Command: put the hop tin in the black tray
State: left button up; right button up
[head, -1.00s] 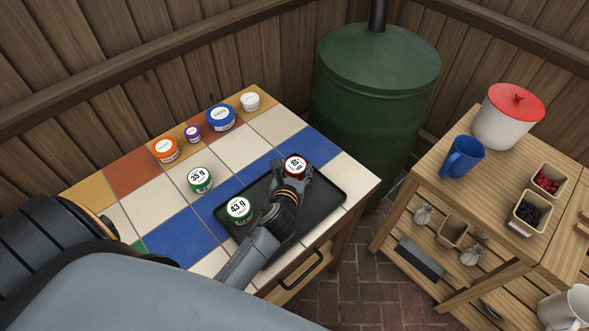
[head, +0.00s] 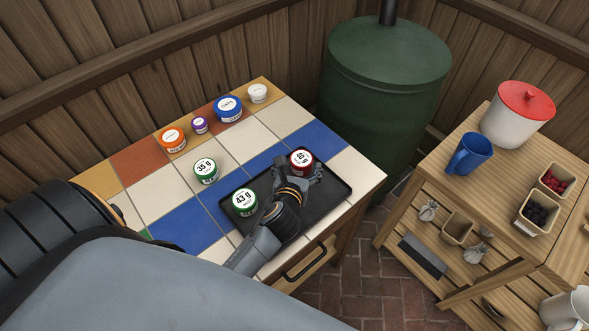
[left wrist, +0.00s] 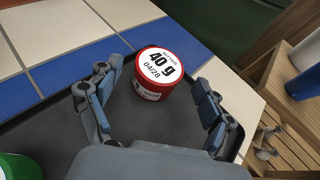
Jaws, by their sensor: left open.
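A red tin (head: 301,161) with a white lid label reading 40 g stands upright on the far right part of the black tray (head: 336,189). My left gripper (head: 299,174) is open at this tin. In the left wrist view the red tin (left wrist: 152,75) stands between and slightly beyond the spread fingers, with visible gaps on both sides. A green tin (head: 244,202) marked 43 g stands on the near left of the tray. Another green tin (head: 206,171) marked 35 g stands on the tiles. I cannot read the word hop on any tin. My right gripper is out of view.
Orange (head: 172,139), purple (head: 200,125), blue (head: 228,109) and white (head: 258,93) tubs line the back of the tiled table. A green barrel (head: 385,85) stands behind. A wooden cart at right holds a blue mug (head: 470,154), a red-lidded pot (head: 517,115) and berry boxes.

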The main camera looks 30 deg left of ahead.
pick_arm(q)
jog(key=v, duration=0.9)
jog(key=shift+s+d+r, duration=0.1)
jog(key=shift+s+r, duration=0.05)
jog(key=shift+s, duration=0.2)
